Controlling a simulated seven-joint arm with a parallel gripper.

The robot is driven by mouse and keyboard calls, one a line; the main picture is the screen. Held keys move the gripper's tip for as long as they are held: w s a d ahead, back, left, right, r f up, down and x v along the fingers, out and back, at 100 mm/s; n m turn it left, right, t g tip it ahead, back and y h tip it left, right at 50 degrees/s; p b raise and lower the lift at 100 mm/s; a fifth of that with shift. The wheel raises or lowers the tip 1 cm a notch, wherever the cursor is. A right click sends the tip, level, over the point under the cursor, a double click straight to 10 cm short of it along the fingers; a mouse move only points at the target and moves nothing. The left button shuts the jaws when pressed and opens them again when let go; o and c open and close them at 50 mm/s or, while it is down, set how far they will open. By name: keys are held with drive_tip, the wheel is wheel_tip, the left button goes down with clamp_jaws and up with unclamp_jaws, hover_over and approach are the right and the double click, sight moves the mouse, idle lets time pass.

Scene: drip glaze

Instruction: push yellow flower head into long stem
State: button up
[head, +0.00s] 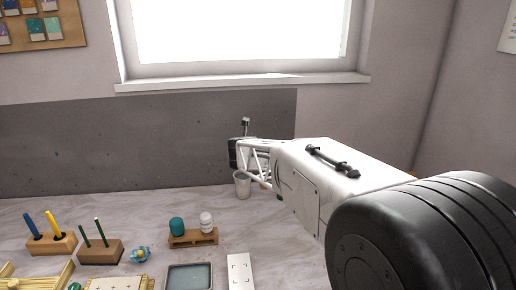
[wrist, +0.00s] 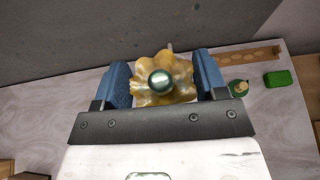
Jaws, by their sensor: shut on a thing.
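In the wrist view my gripper (wrist: 163,88) is shut on a yellow flower head (wrist: 150,62), held between its two blue pads. The flower head has wavy, glossy petals and a shiny dark green ball at its centre. In the head view my arm reaches left over the table, and the flower head cannot be made out there. I cannot tell which is the long stem. What lies under the flower head is hidden.
A light cup (head: 242,184) stands below my gripper's end. A blue flower (head: 141,254), a block with blue and yellow sticks (head: 50,244), a rack with two bottles (head: 193,238), a grey tray (head: 189,278) and a white card (head: 240,272) stand around. Marble table shows between them.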

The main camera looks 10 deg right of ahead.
drive_tip(key=s+a, duration=0.7)
drive_tip(key=a, duration=0.8)
drive_tip(key=s+a, duration=0.7)
drive_tip(key=a, duration=0.9)
drive_tip(key=s+a+r, duration=0.1)
drive_tip(key=s+a, duration=0.7)
drive_tip(key=a, duration=0.8)
drive_tip(key=shift+a+m+h, duration=0.25)
drive_tip(key=shift+m+h, duration=0.05)
drive_tip(key=shift+h, duration=0.1)
drive_tip(key=shift+f, duration=0.25)
drive_tip(key=shift+f, duration=2.45)
drive_tip(key=o, duration=0.3)
drive_tip(key=c, duration=0.7)
drive_tip(key=shift+c, duration=0.2)
